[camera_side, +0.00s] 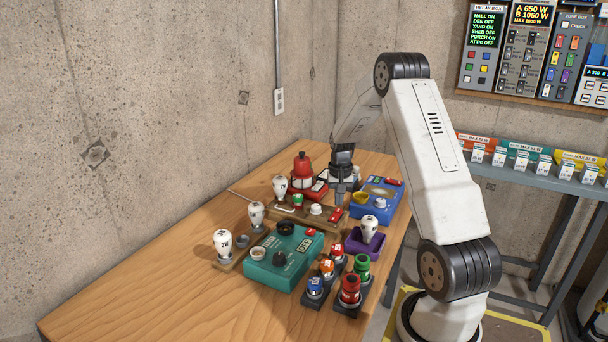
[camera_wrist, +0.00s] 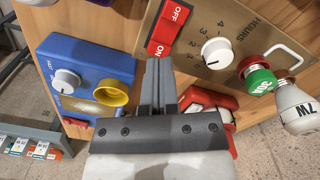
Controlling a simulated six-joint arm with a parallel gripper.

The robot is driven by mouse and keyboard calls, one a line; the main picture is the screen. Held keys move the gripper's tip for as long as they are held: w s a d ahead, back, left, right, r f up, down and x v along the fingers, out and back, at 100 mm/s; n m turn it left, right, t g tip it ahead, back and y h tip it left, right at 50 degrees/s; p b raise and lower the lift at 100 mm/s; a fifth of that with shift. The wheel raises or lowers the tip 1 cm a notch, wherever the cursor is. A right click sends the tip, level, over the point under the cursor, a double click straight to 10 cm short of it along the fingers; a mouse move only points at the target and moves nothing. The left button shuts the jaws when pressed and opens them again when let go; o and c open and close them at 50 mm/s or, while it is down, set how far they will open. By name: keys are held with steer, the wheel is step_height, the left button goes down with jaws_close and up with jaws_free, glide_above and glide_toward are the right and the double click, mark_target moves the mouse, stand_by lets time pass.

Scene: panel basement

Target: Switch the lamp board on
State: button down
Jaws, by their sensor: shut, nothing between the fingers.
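A tan board (camera_wrist: 262,28) marked HOURS carries a white dial (camera_wrist: 217,53), a green cap (camera_wrist: 260,80) and a red rocker switch (camera_wrist: 167,27) lettered OFF and ON. I see no label naming it as the lamp board. In the side view the same board (camera_side: 318,222) lies mid-table, with its red switch (camera_side: 336,214) at the right end. My gripper (camera_wrist: 158,64) is shut and empty, with its tips by the ON end of the switch. Whether they touch it, and which end is pressed, I cannot tell. In the side view my gripper (camera_side: 341,201) points down above that end.
A blue box (camera_side: 372,208) with a yellow ring stands right of my gripper. A red lamp-like item (camera_side: 302,168) stands behind. The table's left front is clear.

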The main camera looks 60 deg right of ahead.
mark_target(338, 211)
steer(key=shift+f, duration=1.25)
stand_by(1.1)
steer(key=shift+r, duration=3.55)
steer(key=w+a+r+n+t, duration=0.1)
steer(key=w+a+n, duration=0.15)
steer(key=a, duration=0.75)
steer(key=w+a+n, duration=0.1)
steer(key=a+n, duration=0.2)
steer(key=a, duration=0.7)
steer(key=s+a+n, duration=0.3)
steer(key=a, duration=0.5)
steer(key=s+a+n+t, duration=0.1)
steer(key=s+a+n, duration=0.2)
steer(key=a, duration=0.6)
steer(key=shift+s+f+t, duration=0.3)
steer(key=shift+s+f, duration=0.1)
steer(key=shift+s, duration=0.4)
